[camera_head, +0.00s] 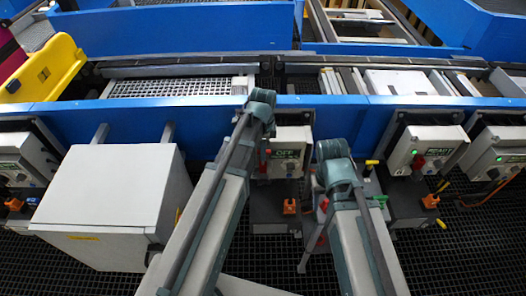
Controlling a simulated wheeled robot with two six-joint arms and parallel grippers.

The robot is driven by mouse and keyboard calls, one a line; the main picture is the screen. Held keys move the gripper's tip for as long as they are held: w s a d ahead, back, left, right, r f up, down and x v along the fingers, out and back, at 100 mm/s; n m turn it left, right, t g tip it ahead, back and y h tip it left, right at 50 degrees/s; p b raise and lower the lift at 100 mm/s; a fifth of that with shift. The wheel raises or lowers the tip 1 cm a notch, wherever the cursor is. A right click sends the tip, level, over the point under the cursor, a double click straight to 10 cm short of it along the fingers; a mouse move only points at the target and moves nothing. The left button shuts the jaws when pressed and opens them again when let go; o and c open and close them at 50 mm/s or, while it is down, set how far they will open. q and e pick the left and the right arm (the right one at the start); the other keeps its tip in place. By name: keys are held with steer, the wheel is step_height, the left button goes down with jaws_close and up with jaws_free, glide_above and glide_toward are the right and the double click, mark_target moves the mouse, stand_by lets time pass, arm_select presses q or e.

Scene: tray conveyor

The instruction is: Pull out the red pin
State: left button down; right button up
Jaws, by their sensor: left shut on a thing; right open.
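A grey control box (292,141) with a display reading OFF hangs below the blue conveyor rail, in front of me. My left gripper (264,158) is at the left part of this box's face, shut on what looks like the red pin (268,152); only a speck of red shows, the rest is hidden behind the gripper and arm. My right gripper (321,208) is open, lower and right of the box, partly hidden by its own arm. I cannot make out anything between its fingers.
A similar box (405,147) with a green light and red part stands to the right, with another (496,153) beyond. A large grey cabinet (110,200) fills the lower left. The blue rail (210,113) runs across behind. Orange knobs (290,207) sit low.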

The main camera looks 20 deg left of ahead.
arm_select(q)
steer(key=shift+r+p, duration=1.6)
steer(key=shift+r, duration=0.1)
step_height(320, 180, up, 4)
steer(key=p, duration=0.4)
steer(key=shift+r, duration=0.1)
